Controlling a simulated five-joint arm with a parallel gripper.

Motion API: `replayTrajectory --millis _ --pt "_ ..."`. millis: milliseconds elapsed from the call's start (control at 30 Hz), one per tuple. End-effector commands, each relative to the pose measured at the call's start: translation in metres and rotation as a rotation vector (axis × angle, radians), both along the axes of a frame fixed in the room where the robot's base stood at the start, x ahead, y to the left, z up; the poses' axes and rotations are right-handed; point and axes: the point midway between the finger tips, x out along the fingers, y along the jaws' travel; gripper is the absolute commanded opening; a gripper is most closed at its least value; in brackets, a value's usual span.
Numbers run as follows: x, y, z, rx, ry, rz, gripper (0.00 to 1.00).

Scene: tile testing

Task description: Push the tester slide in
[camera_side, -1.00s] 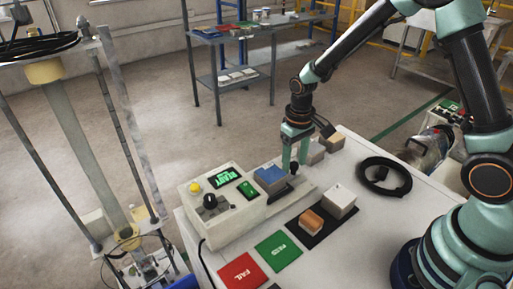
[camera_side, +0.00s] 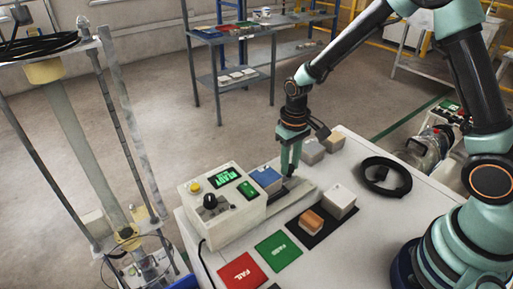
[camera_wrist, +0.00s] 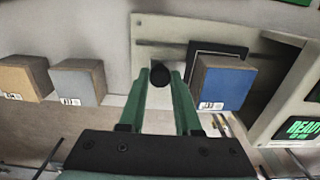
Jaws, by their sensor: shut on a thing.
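The tester (camera_side: 222,205) is a pale box with a knob, a yellow button and a green display reading READY in the wrist view (camera_wrist: 305,128). Its slide (camera_wrist: 150,32) is a pale plate with a dark square frame. A blue-topped tile (camera_wrist: 225,84) sits at that frame; it also shows in the side view (camera_side: 265,176), beside the tester. My gripper (camera_wrist: 160,82) is shut on the slide's black knob (camera_wrist: 160,72), to the right of the blue tile in the side view. The fingers hide much of the knob in the side view.
Grey (camera_wrist: 78,82) and tan (camera_wrist: 22,78) tiles stand behind my gripper. An orange tile (camera_side: 311,220) and a white block (camera_side: 340,201) rest on a black mat (camera_side: 318,237). Green (camera_side: 278,250) and red FAIL (camera_side: 241,271) pads lie in front. A black ring (camera_side: 382,176) lies right.

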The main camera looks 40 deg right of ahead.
Motion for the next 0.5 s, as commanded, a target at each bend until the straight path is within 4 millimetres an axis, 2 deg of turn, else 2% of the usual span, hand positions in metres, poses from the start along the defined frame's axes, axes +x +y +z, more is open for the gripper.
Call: replayTrajectory --millis 500 --pt "0.000 0.024 0.000 0.000 0.000 0.002 0.00"
